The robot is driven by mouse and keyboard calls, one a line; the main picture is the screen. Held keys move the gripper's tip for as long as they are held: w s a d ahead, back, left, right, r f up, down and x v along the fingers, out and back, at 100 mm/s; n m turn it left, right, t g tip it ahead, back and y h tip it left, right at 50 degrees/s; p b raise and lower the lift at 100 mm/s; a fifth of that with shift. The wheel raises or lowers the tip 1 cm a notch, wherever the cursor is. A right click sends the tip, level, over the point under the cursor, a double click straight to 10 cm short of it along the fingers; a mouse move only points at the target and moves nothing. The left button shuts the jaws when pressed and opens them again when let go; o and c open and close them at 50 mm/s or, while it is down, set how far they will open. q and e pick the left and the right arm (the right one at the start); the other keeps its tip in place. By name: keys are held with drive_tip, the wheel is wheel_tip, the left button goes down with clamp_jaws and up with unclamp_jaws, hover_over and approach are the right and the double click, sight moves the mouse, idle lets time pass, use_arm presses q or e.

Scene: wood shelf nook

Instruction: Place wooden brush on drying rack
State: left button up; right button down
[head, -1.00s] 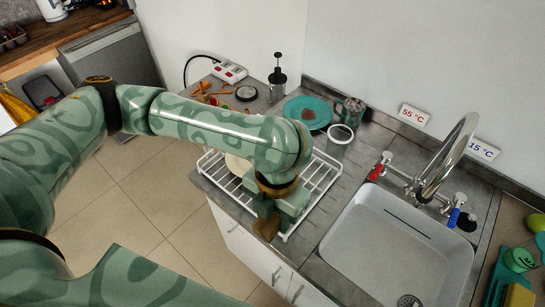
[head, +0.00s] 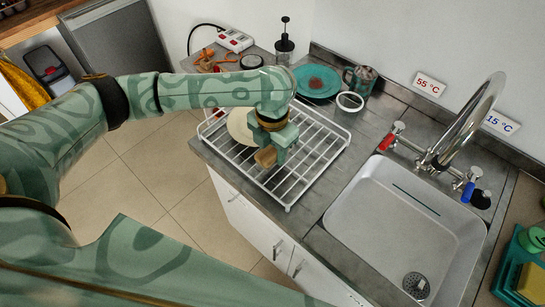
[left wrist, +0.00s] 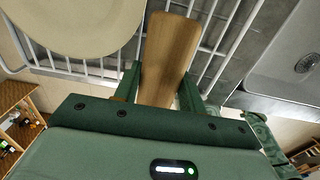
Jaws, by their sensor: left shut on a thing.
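The wooden brush (left wrist: 168,50) is between the fingers of my left gripper (left wrist: 157,85), which is shut on it. In the left wrist view its flat brown wood points away from the gripper, over the bars of the rack. In the head view the brush (head: 265,157) shows just below my left gripper (head: 276,150), over the white wire drying rack (head: 318,160). I cannot tell whether the brush touches the bars. Its far side is hidden. My right gripper is not in view.
A cream plate (head: 240,127) is on the rack's left part, beside my gripper. The sink (head: 400,225) with its tap (head: 470,120) lies to the right. The rack's right part is clear.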

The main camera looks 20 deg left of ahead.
sight(272, 157)
use_arm(q)
wheel_tip(272, 157, down, 3)
drive_tip(key=shift+f+b, duration=0.1)
drive_tip(key=shift+b, duration=0.35)
drive_tip(key=shift+f, duration=0.1)
drive_tip(key=o, duration=0.9)
wheel_tip(272, 157, up, 12)
drive_tip(key=p, duration=0.4)
drive_tip(key=shift+f, duration=0.15)
drive_tip(key=shift+r, duration=0.3)
